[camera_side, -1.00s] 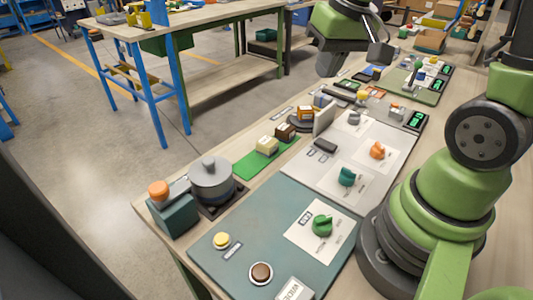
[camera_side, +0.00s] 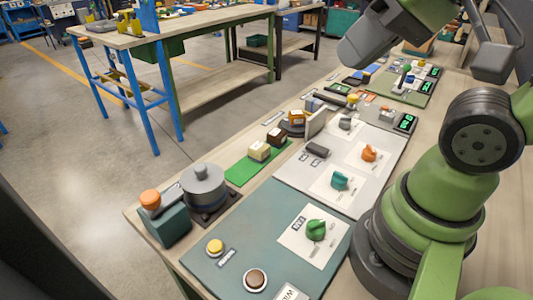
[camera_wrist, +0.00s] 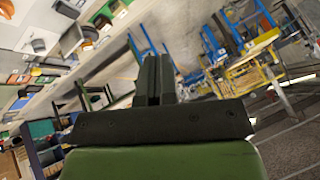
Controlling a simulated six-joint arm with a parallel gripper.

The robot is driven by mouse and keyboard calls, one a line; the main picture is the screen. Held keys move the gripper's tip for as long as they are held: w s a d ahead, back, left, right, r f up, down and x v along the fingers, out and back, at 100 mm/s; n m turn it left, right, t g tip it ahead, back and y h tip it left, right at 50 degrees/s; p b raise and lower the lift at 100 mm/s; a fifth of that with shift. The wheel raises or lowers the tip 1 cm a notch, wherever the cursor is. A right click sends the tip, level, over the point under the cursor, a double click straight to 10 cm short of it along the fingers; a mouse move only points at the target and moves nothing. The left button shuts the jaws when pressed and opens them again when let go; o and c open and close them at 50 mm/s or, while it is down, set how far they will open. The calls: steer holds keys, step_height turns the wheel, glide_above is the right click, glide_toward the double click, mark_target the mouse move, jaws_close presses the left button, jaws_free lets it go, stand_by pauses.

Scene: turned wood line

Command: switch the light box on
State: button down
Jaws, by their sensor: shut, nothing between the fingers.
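My gripper (camera_wrist: 154,80) is shut and empty in the wrist view, its two black fingers side by side. It is in the air, apart from the bench controls. I cannot tell which unit is the light box; the labels are too small or cut off to read surely. Candidate controls in the side view are a green knob (camera_side: 317,230), a teal knob (camera_side: 339,180), an orange knob (camera_side: 369,153) and a grey knob (camera_side: 346,123). A yellow button (camera_side: 215,246) and a brown button (camera_side: 256,279) sit on the teal panel (camera_side: 240,222).
A grey lidded pot (camera_side: 204,185) stands beside a teal box with an orange knob (camera_side: 150,199). Small blocks lie on a green mat (camera_side: 241,171). A small upright white plate (camera_side: 316,122) edges the pale panel. Green displays (camera_side: 405,122) line the far right side.

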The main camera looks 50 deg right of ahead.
steer(key=n+g+h, duration=0.2)
steer(key=n+g, duration=0.5)
steer(key=n, duration=1.4)
glide_above(317, 149)
steer(key=w+d, duration=0.1)
steer(key=w, duration=0.2)
step_height(317, 149, down, 14)
steer(key=shift+d+f+n, duration=0.15)
steer(key=shift+d+n, duration=0.1)
steer(key=shift+n, duration=0.15)
step_height(317, 149, down, 14)
